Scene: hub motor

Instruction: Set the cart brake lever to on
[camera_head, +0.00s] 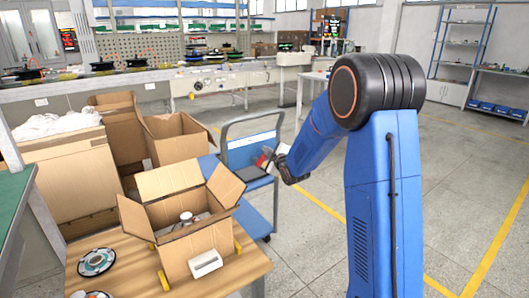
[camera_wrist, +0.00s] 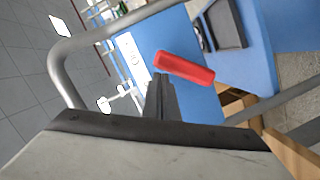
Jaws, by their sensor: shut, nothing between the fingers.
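The brake lever (camera_wrist: 184,68) is a red bar, lying slightly tilted in the wrist view, its right end lower. A white plate with small marks (camera_wrist: 132,60) is beside it on the cart's blue panel. In the head view the blue cart (camera_head: 250,147) stands beyond the table, and a small red piece of the lever (camera_head: 263,160) shows by my gripper (camera_head: 274,161). In the wrist view my gripper (camera_wrist: 161,82) is shut and empty, its dark fingertips just at the lever's left end. I cannot tell whether they touch it.
The cart's grey tube handle (camera_wrist: 65,60) curves close on the left of the wrist view. An open cardboard box (camera_head: 200,232) stands on the wooden table (camera_head: 130,262), with a white block (camera_head: 205,263) before it.

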